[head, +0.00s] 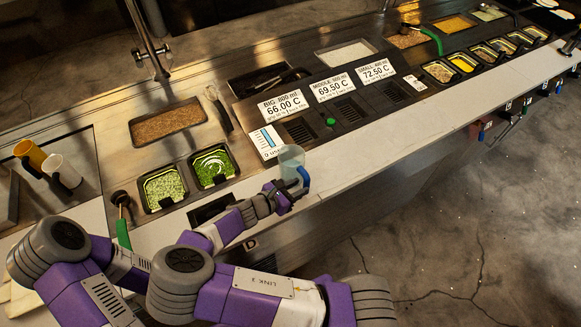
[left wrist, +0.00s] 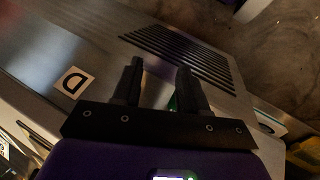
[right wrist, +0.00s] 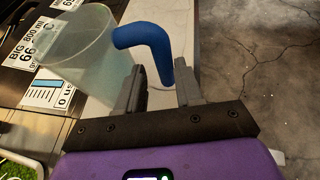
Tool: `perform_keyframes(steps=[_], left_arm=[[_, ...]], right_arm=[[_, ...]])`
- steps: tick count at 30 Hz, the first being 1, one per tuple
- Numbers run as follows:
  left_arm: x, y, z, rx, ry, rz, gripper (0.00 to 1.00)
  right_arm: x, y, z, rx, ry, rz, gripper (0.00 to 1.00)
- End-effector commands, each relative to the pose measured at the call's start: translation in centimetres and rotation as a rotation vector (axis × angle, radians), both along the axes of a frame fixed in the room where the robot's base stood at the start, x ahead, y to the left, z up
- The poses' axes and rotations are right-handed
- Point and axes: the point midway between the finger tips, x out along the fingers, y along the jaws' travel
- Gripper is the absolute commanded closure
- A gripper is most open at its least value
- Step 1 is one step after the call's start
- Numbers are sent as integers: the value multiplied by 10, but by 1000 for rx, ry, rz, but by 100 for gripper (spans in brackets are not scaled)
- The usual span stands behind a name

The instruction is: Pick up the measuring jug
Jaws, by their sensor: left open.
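The measuring jug (head: 290,158) is a translucent cup with a blue handle (head: 304,179), standing at the counter's front edge. In the right wrist view the jug (right wrist: 78,50) is at upper left, and its handle (right wrist: 148,43) curves down toward my fingers. My right gripper (right wrist: 162,88) is open, with the handle's lower end showing between its fingertips; I cannot tell whether they touch it. In the head view my right gripper (head: 284,194) is just below the jug. My left gripper (left wrist: 160,78) is open and empty, facing a panel with slots and a "D" label.
Green-filled trays (head: 165,187) lie left of the jug. Price signs (head: 330,88) and dark vents stand behind it. A green-handled ladle (head: 122,225) and yellow and white cups (head: 62,170) are at the left. The pale front ledge (head: 400,125) is clear to the right.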

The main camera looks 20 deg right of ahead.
Motion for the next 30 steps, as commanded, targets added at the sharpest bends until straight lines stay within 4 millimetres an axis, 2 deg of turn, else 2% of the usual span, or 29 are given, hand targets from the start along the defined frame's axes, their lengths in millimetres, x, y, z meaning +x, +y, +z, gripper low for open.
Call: perform_keyframes(steps=[9,19,26,30], left_arm=[[0,0,2,0,0,0,57],[0,0,2,0,0,0,57],[0,0,2,0,0,0,57],[0,0,2,0,0,0,57]], right_arm=[[8,-41,-18,-1,1,-3,64],[11,-48,-21,1,-1,0,64],[11,-47,-21,1,0,0,98],[11,-47,-21,1,0,0,100]])
